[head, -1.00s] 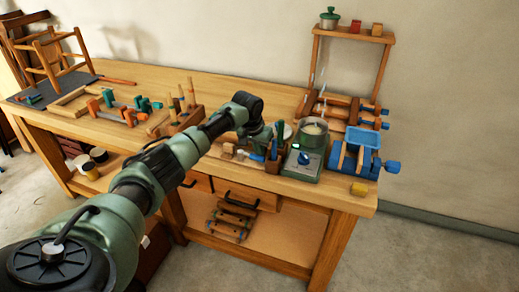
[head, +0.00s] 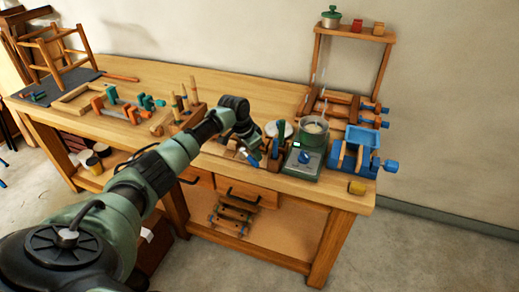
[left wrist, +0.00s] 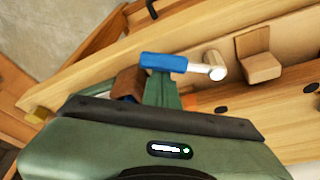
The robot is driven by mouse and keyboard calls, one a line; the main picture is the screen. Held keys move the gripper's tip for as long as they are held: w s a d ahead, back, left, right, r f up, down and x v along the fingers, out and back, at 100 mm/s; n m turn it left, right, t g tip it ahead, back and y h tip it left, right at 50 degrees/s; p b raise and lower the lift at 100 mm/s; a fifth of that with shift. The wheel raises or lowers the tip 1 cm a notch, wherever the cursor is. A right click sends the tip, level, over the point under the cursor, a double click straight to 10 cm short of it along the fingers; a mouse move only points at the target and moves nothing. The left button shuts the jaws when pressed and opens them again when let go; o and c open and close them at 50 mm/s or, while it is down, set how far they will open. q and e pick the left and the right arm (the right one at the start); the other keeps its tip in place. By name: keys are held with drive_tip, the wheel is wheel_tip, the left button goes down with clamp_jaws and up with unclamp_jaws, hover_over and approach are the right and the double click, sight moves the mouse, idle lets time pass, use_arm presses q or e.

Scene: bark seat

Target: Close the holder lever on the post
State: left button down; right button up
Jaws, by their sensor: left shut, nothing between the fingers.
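In the left wrist view a short blue lever (left wrist: 165,62) sticks out sideways from a pale round post (left wrist: 213,65) with a silvery end. My left gripper's green fingers (left wrist: 160,90) are shut and empty, with their tips right at the lever's blue part; I cannot tell whether they touch. In the head view my left gripper (head: 248,143) reaches down to the bench's front edge, left of the green hotplate, and hides most of the post. A bit of blue shows beside it. My right gripper is not in view.
A small wooden block (left wrist: 259,62) stands near the post. To the right on the workbench (head: 190,82) are a green hotplate (head: 302,163) with a pot (head: 314,132) and a blue vise (head: 356,150). Clamps and a tool rack (head: 187,115) lie to the left.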

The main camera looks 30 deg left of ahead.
use_arm(q)
drive_tip(key=m, duration=0.1)
drive_tip(key=s+m, duration=0.1)
drive_tip(key=m, duration=0.1)
drive_tip(key=shift+s+a+f+g+h, duration=0.15)
drive_tip(key=shift+s+a+g+h, duration=0.15)
drive_tip(key=shift+s+h, duration=0.1)
drive_tip(key=m, duration=0.1)
drive_tip(key=s+m+b, duration=0.1)
drive_tip(key=shift+s+a+m+g+h+b, duration=0.25)
drive_tip(key=shift+a+m+g+h+b, duration=0.05)
drive_tip(key=shift+a+h, duration=0.1)
drive_tip(key=shift+s+a+m, duration=0.9)
drive_tip(key=shift+m, duration=0.1)
drive_tip(key=shift+a, duration=0.2)
